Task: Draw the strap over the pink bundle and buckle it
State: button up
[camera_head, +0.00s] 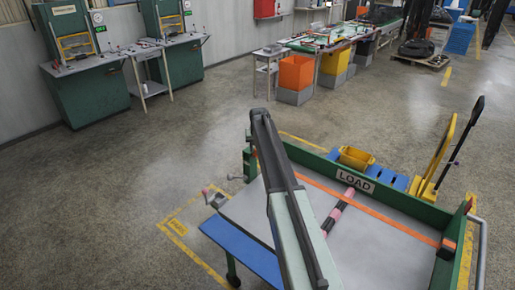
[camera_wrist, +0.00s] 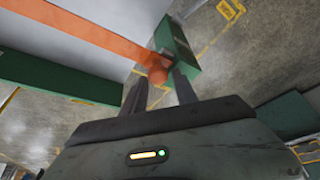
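The orange strap (camera_head: 395,221) runs in a straight line across the cart's grey bed, from the right rail to behind my arm. It crosses the pink and black bundle (camera_head: 334,216) near the bundle's far end. In the wrist view the strap (camera_wrist: 75,32) runs to a rounded orange end (camera_wrist: 158,76) between my fingertips. My gripper (camera_wrist: 160,80) appears shut on this end, close to a green block (camera_wrist: 180,42) that may be the buckle. My arm hides the gripper in the head view. A dark and orange fitting (camera_head: 446,249) sits on the right rail.
The green cart has a rail marked LOAD (camera_head: 356,182) at its far side and a blue ledge (camera_head: 243,249) at its near left. A yellow bin (camera_head: 356,158) and a yellow hand truck (camera_head: 437,158) stand beyond it. The floor at left is open.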

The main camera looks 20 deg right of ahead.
jog(key=shift+s+a+r, duration=0.1)
jog(key=shift+s, duration=0.05)
jog(key=shift+r, duration=0.2)
jog(key=p+v, duration=0.7)
